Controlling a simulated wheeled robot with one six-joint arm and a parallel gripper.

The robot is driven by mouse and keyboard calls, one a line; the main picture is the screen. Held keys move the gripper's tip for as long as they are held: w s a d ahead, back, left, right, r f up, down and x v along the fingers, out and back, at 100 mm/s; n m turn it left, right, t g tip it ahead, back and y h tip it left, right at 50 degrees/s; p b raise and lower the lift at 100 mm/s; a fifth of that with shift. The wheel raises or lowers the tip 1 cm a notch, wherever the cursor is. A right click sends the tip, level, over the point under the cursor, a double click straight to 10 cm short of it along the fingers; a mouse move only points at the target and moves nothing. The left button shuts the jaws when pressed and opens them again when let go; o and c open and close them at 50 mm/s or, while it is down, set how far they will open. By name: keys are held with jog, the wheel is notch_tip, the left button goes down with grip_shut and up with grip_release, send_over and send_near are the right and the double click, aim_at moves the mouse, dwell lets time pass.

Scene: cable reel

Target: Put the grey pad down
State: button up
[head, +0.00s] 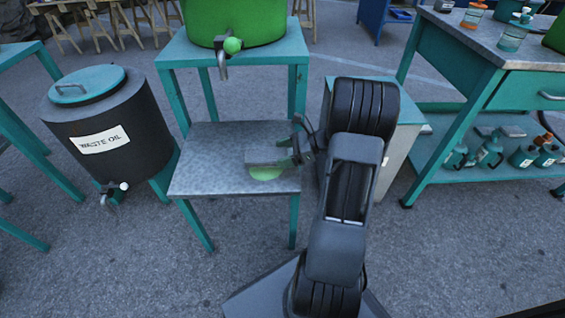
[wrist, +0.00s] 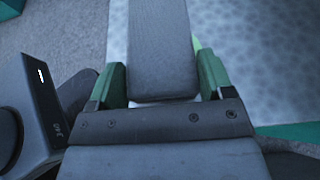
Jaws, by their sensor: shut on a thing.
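The grey pad (head: 264,156) is a flat block above the metal lower shelf (head: 215,155) of the teal stand. My gripper (head: 298,146) reaches in from the right and holds it. In the wrist view the pad (wrist: 161,45) extends forward between the two green fingers of my gripper (wrist: 160,82), which are shut on its sides. A light green patch (head: 266,174) shows just below the pad in the head view. I cannot tell whether the pad touches the shelf or that patch.
A green tank (head: 215,20) with a tap (head: 232,46) stands on the shelf above. A dark waste oil drum (head: 110,120) stands at left. A low cabinet (head: 395,160) is behind my arm, and a teal workbench (head: 500,85) with bottles is at right. The shelf's left part is clear.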

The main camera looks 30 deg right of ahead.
jog(key=shift+w+a+f+b, duration=0.15)
jog(key=shift+f+b, duration=0.95)
jog(key=shift+f, duration=0.7)
jog(key=shift+f, duration=0.15)
jog(key=o, duration=0.9)
jog(key=shift+o, duration=0.2)
